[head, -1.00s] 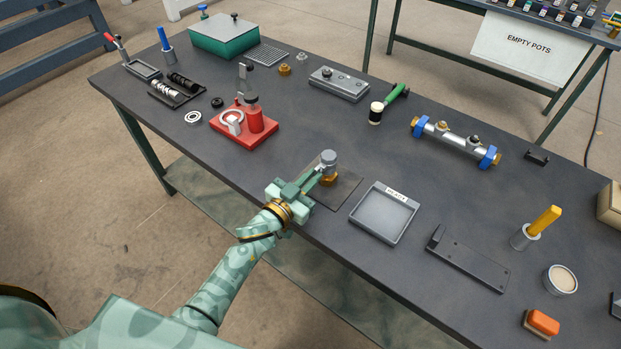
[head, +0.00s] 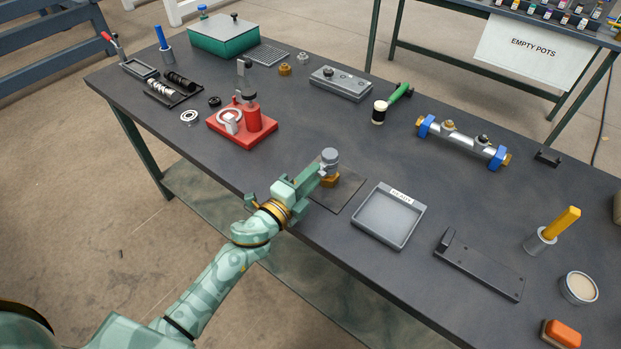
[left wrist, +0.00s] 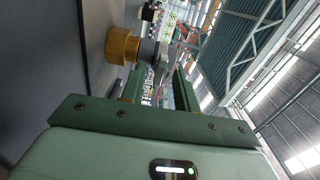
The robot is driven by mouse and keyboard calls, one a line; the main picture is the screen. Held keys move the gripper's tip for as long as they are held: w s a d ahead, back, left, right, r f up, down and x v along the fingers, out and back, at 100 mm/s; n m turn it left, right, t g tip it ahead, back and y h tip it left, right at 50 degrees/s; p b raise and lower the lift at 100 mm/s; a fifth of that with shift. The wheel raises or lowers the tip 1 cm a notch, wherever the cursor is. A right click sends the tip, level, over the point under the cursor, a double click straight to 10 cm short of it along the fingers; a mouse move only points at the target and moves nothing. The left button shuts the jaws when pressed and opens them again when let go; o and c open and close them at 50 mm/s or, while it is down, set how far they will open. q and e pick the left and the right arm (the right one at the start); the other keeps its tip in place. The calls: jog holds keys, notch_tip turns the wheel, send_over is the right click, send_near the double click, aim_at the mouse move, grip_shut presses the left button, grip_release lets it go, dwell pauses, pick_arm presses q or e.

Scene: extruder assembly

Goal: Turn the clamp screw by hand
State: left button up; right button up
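A grey upright cylinder (head: 330,157) on a brass block (head: 330,180) stands on a dark mat (head: 343,194) near the table's front edge. A small grey part, apparently the clamp screw (head: 322,172), sticks out of its near left side. My left gripper (head: 318,176) reaches it from the front left, with its fingertips at that part. In the left wrist view the brass piece (left wrist: 122,46) and the grey screw part (left wrist: 149,51) lie at the far end of the fingers. The fingers stand apart; whether they grip the screw is unclear. My right gripper is out of view.
A grey tray (head: 370,238) lies right of the mat, with a dark bracket plate (head: 480,268) beyond it. A red fixture (head: 263,137) stands to the left. A green-handled hammer (head: 398,94) lies farther back. The table between these is clear.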

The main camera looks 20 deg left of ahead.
pick_arm(q)
jog(key=shift+v, duration=2.95)
jog(key=shift+s, duration=0.15)
jog(key=shift+s+a+f, duration=0.1)
jog(key=shift+s+a, duration=0.05)
jog(key=shift+s, duration=0.15)
jog(key=v, duration=1.5)
jog(key=shift+s, duration=0.25)
